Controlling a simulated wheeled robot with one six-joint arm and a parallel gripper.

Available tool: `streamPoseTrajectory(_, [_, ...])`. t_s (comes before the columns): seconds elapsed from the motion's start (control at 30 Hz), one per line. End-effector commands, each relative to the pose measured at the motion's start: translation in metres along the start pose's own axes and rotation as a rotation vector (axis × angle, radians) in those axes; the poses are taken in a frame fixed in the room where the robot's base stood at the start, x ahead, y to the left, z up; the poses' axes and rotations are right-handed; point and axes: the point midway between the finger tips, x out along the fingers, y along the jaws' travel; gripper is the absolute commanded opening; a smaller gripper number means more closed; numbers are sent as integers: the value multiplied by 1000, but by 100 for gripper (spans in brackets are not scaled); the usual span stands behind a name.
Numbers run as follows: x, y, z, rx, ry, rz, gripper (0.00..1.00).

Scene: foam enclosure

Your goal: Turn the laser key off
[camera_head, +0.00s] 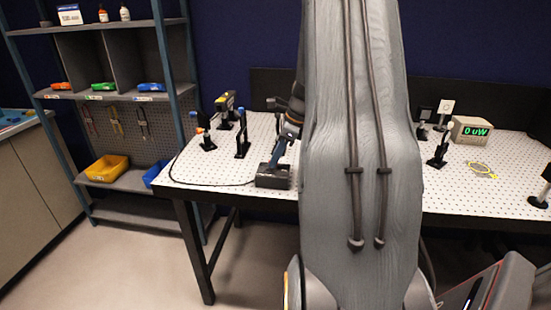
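A dark box (273,181), which looks like the laser's control unit, sits near the front edge of the white perforated table (225,170). A black cable runs from it to the left. No key can be made out on it at this size. My gripper (275,164) points down at the top of this box, close to or touching it. Its fingers are small and dark, so whether they are open or shut on something is unclear. My grey arm covers the middle of the table. A power meter (471,130) at the right reads "0 uW" in green.
Black optics posts (242,135) stand left of the box, beside a black and yellow device (225,105). More mounts (438,150) and yellow glasses (481,170) are on the right. A shelf rack (110,95) with coloured bins stands at the left. The floor in front is clear.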

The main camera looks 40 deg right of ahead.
Motion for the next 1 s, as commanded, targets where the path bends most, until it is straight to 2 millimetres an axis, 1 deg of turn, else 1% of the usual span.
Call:
streamPoseTrajectory(0.23, [-1, 0, 0, -24, 0, 10, 0])
streamPoseTrajectory(0.43, [-1, -1, 0, -109, -1, 46, 0])
streamPoseTrajectory(0.57, [-1, -2, 1, -201, 0, 83, 0])
streamPoseTrajectory(1.0, [0, -5, 2, -584, 0, 242, 0])
